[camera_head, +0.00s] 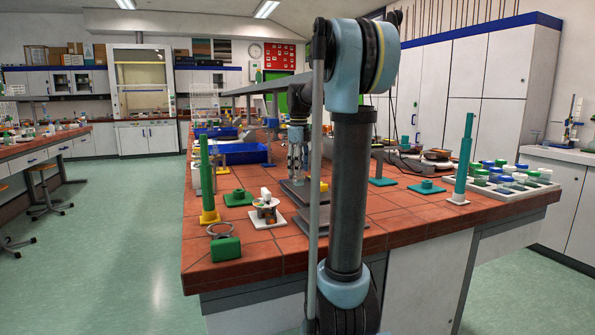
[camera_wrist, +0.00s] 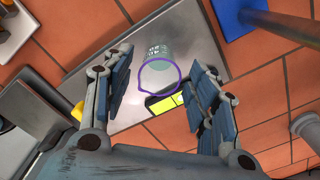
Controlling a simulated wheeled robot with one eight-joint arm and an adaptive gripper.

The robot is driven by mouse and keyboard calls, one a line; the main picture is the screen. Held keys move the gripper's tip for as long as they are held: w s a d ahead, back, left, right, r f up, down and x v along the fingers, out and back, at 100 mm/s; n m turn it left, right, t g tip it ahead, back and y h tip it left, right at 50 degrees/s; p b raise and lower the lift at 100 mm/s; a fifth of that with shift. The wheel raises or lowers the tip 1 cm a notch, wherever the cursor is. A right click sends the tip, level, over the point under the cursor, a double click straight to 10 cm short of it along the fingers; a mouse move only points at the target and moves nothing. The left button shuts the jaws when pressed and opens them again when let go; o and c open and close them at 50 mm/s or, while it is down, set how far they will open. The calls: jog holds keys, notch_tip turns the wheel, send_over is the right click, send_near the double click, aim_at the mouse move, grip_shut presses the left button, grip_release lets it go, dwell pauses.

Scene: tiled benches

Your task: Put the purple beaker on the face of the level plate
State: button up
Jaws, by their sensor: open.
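The purple beaker (camera_wrist: 158,77) is a clear cup with a purple rim and pale printing, seen from above in the wrist view. It appears to stand on a grey plate (camera_wrist: 195,45). A yellow-green level vial (camera_wrist: 165,101) shows beside the rim, marking this as the level plate. My gripper (camera_wrist: 168,68) is open, with one finger on each side of the beaker and visible gaps to it. In the head view my gripper (camera_head: 297,165) points down over the grey plate (camera_head: 302,195). I cannot make out the beaker there.
A green post on a yellow base (camera_head: 208,185) and a green block (camera_head: 226,249) stand left. A teal post (camera_head: 463,165) and a rack of capped vials (camera_head: 505,180) stand right. A blue base (camera_wrist: 232,15) lies near the plate. Bare red tiles (camera_head: 270,240) show in front.

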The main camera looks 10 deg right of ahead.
notch_tip(320, 180, up, 12)
dwell(0.5)
jog(key=shift+f, duration=0.15)
